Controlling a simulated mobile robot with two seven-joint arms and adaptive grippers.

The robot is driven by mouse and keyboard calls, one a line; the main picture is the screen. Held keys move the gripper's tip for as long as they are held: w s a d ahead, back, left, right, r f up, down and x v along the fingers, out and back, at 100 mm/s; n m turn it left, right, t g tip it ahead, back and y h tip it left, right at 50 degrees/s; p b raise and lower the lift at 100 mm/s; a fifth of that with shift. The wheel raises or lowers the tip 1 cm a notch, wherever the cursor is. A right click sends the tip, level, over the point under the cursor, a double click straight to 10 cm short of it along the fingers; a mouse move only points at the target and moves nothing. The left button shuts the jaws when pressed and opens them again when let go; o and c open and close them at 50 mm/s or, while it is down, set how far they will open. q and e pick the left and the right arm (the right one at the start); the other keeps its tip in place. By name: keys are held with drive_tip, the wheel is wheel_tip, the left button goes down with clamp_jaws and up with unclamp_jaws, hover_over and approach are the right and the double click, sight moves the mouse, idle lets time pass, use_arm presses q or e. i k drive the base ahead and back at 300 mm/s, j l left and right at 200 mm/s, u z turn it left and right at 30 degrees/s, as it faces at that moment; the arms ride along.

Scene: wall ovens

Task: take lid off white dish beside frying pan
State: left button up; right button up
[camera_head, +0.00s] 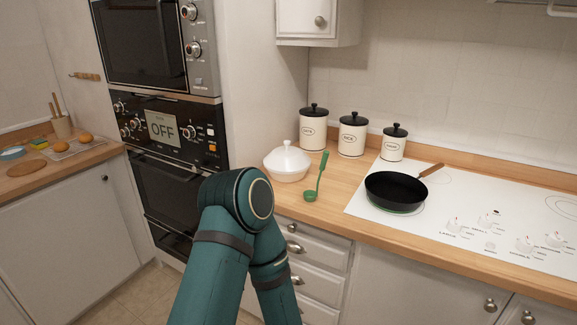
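The white dish (288,175) stands on the wooden counter to the left of the black frying pan (395,189). Its domed white lid (287,155) with a small knob sits on top of it. The pan rests on the white hob, its wooden handle pointing up and right. One of my teal arms rises from the bottom of the picture and bends in front of the counter's front edge, just below the dish. Neither gripper shows in this view.
A green ladle (317,182) lies between the dish and the pan. Several white canisters with black lids, including this one (351,138), stand behind. The white hob (470,225) is right of the dish. Wall ovens (172,160) are left, and a wall cabinet (313,20) hangs above.

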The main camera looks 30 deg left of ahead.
sight(287, 159)
drive_tip(key=i+j+z, duration=0.1)
drive_tip(key=j+z, duration=0.25)
drive_tip(key=j, duration=0.55)
drive_tip(key=j+z, duration=0.35)
drive_tip(key=j, duration=0.5)
